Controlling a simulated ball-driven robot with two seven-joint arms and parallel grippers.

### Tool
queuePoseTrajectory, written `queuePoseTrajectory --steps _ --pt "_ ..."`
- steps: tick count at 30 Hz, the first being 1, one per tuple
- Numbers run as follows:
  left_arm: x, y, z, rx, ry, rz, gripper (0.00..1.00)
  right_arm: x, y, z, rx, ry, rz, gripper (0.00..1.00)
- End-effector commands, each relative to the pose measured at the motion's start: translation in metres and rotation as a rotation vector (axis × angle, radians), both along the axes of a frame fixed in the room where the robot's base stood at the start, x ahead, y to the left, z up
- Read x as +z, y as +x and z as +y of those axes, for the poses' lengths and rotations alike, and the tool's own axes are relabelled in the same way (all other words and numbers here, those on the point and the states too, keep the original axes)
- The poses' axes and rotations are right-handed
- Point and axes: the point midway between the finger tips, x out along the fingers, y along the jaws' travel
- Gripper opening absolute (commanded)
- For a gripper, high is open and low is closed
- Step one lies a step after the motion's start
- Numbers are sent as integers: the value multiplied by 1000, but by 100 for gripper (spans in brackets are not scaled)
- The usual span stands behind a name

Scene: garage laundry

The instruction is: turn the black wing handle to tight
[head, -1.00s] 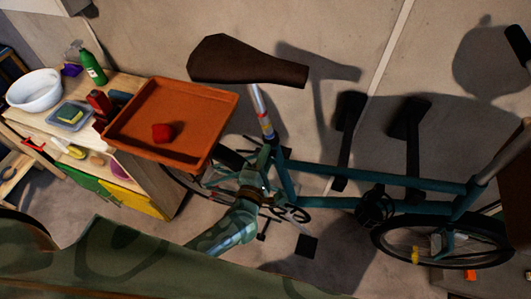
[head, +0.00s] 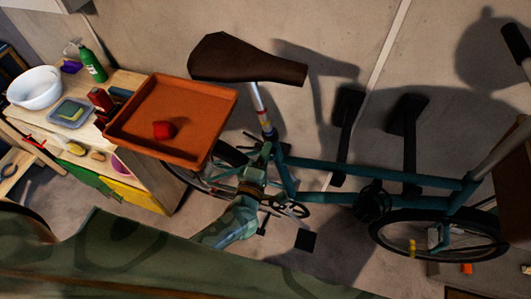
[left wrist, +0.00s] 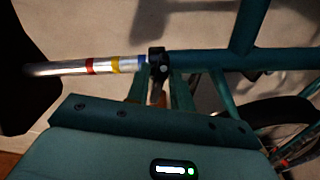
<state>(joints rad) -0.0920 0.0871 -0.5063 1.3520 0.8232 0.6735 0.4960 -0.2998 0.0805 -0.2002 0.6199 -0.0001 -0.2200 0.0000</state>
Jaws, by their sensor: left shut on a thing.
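The teal bicycle (head: 330,166) stands against the wall with a brown saddle (head: 245,62) on a silver seat post (head: 259,100). The post has red and yellow bands, which also show in the left wrist view (left wrist: 103,66). A black clamp (left wrist: 158,60) sits where the post meets the teal frame. My left gripper (head: 262,158) reaches up to this joint from below. In the left wrist view its fingers (left wrist: 160,88) stand on both sides of the clamp's lower part, shut on the black wing handle, which is mostly hidden between them. My right gripper is out of view.
An orange tray (head: 215,125) with a red object (head: 164,130) sits left of the saddle, close to my left arm. A workbench (head: 60,125) holds a white bowl (head: 34,88) and a green bottle (head: 93,68). Pedals and crank lie below the frame.

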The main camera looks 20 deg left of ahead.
Motion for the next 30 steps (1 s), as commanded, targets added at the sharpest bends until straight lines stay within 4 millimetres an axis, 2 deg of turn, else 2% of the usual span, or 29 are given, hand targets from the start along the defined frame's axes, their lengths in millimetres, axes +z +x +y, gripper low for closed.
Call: queuePoseTrajectory --steps 1,2,10,14,17,24,30 --pt "-1 0 0 0 0 2 28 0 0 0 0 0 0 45" --pt "-1 0 0 0 0 2 33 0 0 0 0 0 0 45" --pt "0 -1 0 0 0 1 33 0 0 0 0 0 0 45" --pt "-1 -11 0 -1 0 3 33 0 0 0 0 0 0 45" --pt "-1 -30 1 -1 -2 5 33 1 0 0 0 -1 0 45" --pt "-3 -96 3 -1 -1 6 33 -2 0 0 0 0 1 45" --pt "-2 -141 5 -1 -1 5 33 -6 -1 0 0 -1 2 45"
